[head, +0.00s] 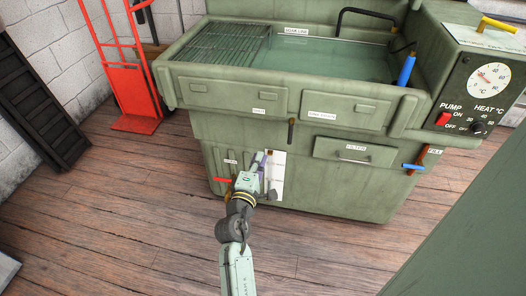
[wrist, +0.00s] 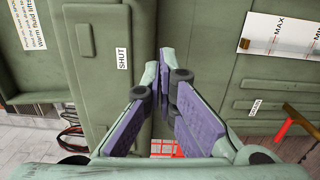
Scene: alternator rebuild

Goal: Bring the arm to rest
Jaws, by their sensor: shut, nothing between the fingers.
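My arm reaches up from the bottom middle of the head view. My gripper (head: 264,160) is at its far end, in front of the lower front of a green parts washer (head: 300,140). A white panel (head: 277,182) on the washer front shows just right of the gripper. In the wrist view my gripper (wrist: 166,72) has its purple-padded fingers together at the tips, with nothing held. Green panels with a SHUT label (wrist: 123,45) lie beyond the fingers. Whether the fingers touch the washer I cannot tell.
A red hand truck (head: 133,85) stands left of the washer, and a dark slatted rack (head: 35,105) leans at the far left. A control box (head: 485,85) is at the right. A green surface (head: 475,230) fills the lower right. Wooden floor (head: 130,220) is clear at left.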

